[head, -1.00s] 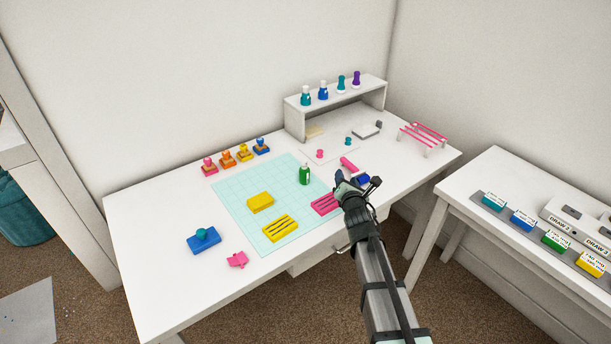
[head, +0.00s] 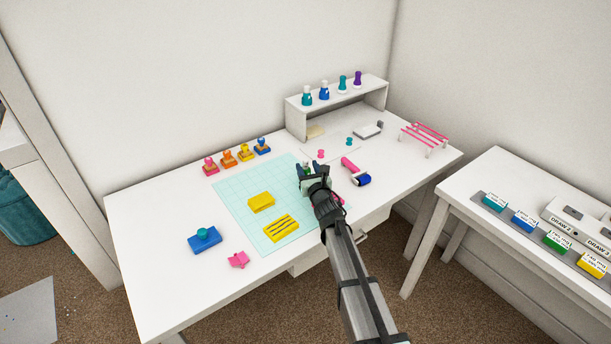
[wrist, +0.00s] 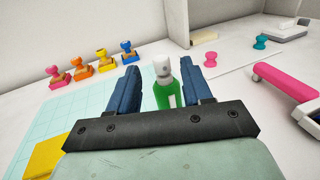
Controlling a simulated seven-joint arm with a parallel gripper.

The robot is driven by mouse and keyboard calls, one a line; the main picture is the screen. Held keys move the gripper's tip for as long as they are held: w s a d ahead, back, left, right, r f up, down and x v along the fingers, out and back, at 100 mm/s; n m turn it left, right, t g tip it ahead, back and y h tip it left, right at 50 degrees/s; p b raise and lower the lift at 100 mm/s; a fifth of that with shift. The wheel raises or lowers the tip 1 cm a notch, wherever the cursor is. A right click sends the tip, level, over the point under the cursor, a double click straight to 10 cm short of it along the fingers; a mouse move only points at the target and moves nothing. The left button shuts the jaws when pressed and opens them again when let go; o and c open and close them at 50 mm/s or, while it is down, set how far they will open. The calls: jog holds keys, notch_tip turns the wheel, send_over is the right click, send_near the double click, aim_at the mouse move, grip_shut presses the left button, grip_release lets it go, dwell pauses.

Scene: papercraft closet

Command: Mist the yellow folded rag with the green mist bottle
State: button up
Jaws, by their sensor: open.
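The green mist bottle (wrist: 165,92) stands upright with a white top and shows between my fingers in the wrist view, nearer the right finger. In the head view my arm hides most of it. My gripper (wrist: 170,66) is open, its blue fingers on either side of the bottle in the picture; I cannot tell whether they touch it. A plain yellow block (head: 261,202), seemingly the folded rag, lies on the gridded mat (head: 228,193), left of my gripper. A slotted yellow piece (head: 281,228) lies just in front of it.
Several stamps (head: 228,159) stand behind the mat. A pink-handled roller (head: 356,173) lies right of my gripper. A blue block with a teal knob (head: 204,240) and a pink piece (head: 238,260) lie at front left. A shelf (head: 334,92) with several bottles stands at the back.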

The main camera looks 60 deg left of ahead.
jog(key=shift+r+x, duration=0.15)
jog(key=shift+x, duration=1.3)
jog(key=shift+r+x, duration=0.1)
jog(key=shift+x, duration=1.4)
jog(key=shift+w+d, duration=0.1)
jog(key=shift+c, duration=0.4)
grip_shut()
